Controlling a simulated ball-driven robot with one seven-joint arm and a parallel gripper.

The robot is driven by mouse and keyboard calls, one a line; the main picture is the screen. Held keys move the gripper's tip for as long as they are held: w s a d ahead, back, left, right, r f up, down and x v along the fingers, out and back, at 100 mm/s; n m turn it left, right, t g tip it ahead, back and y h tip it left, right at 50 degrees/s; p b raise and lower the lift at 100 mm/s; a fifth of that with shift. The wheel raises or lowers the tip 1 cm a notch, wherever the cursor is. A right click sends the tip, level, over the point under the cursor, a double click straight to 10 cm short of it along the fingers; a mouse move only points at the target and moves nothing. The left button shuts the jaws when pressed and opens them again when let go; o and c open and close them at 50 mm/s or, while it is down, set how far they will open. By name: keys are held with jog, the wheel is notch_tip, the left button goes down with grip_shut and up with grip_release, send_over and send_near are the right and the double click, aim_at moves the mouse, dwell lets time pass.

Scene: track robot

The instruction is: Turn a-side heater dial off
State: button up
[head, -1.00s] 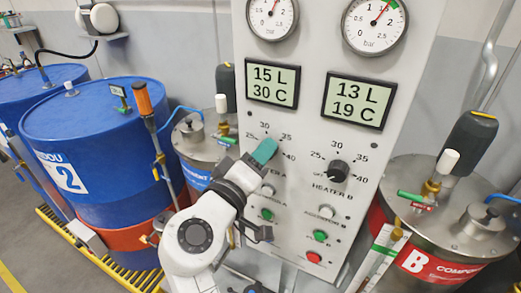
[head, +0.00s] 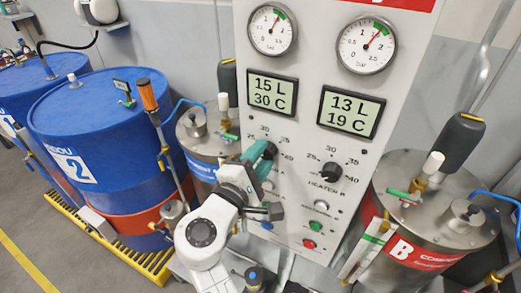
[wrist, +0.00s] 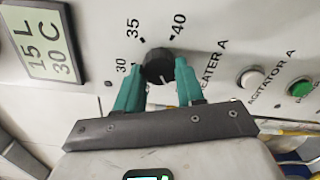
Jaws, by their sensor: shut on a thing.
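The a-side heater dial (wrist: 158,64) is a round black knob on the panel, below the "15 L, 30 C" display. In the wrist view it sits between the two teal fingers of my gripper (wrist: 160,85), which are shut on its sides. Scale marks 30, 35 and 40 show around it; the 25 mark is hidden there. A small pale line shows on the knob's near face. In the head view my gripper (head: 264,158) reaches the panel and hides most of this dial.
The Heater B dial (head: 330,172) is to the right on the same panel (head: 312,140). Agitator and pump buttons sit below, including a white agitator button (wrist: 253,77) and a green button (wrist: 301,88). Steel tanks (head: 418,195) flank the panel; blue drums (head: 105,125) stand left.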

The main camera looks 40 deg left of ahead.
jog(key=shift+n+p, duration=0.5)
jog(key=shift+n, duration=0.4)
jog(key=shift+f, duration=0.15)
jog(key=o, duration=1)
jog(key=shift+o, duration=0.2)
jog(key=b+v, duration=0.2)
jog(key=v, duration=0.9)
